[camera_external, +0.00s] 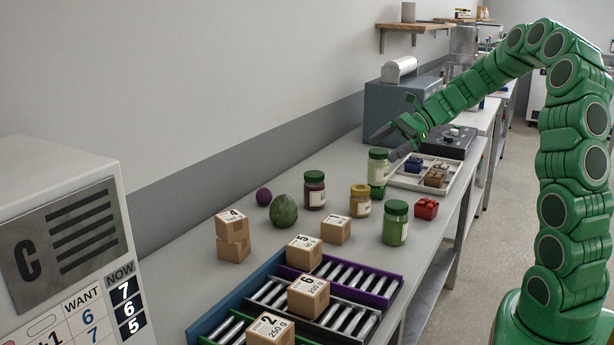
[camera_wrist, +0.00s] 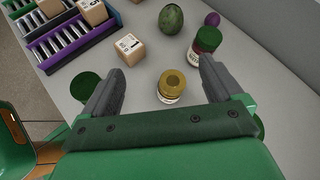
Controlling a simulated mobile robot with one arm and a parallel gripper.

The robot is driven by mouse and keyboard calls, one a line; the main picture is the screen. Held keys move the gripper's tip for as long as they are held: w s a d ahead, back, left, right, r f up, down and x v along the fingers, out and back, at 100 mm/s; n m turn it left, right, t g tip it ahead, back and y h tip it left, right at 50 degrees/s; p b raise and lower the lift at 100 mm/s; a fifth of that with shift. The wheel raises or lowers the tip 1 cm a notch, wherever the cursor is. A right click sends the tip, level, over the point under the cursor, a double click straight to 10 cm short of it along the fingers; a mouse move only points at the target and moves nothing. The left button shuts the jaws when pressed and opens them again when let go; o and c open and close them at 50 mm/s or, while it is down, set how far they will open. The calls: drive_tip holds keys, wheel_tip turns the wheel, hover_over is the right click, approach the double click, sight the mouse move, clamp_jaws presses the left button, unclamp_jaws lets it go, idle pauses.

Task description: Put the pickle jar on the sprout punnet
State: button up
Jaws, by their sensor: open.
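Two jars could be the pickle jar: a green jar with a green lid (camera_external: 396,224) at the bench's front side, and a paler green-lidded jar (camera_external: 379,174) behind it. I cannot read their labels. A small red punnet (camera_external: 426,208) stands right of the front jar; whether it holds sprouts I cannot tell. Other small punnets (camera_external: 436,178) sit in the pale tray. My gripper (camera_external: 378,137) is open and empty, above the bench near the paler jar. In the wrist view its fingers (camera_wrist: 162,68) spread over a yellow-lidded jar (camera_wrist: 171,88), apart from it.
A dark red jar (camera_external: 314,190), green melon-like fruit (camera_external: 284,210) and purple ball (camera_external: 263,196) stand towards the wall. Cartons (camera_external: 233,250) and roller lanes (camera_external: 345,275) fill the near end. The pale tray (camera_external: 398,181) and a dark scale (camera_external: 450,141) lie beyond.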

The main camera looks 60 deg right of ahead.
drive_tip(key=s+a+r+n+g+h, duration=0.1)
drive_tip(key=s+a+n+g, duration=0.4)
drive_tip(key=a, duration=0.7)
drive_tip(key=s+a+n+g, duration=0.3)
drive_tip(key=s+a+n, duration=0.45)
drive_tip(key=a, duration=0.45)
drive_tip(key=s+a+f+n+g+h, duration=0.1)
drive_tip(key=s+n+h, duration=0.6)
drive_tip(key=s, duration=1.3)
drive_tip(key=a+n+g, duration=0.1)
drive_tip(key=n, duration=0.3)
drive_tip(key=shift+n, duration=0.35)
drive_tip(key=shift+o, duration=0.5)
drive_tip(key=shift+f, duration=0.1)
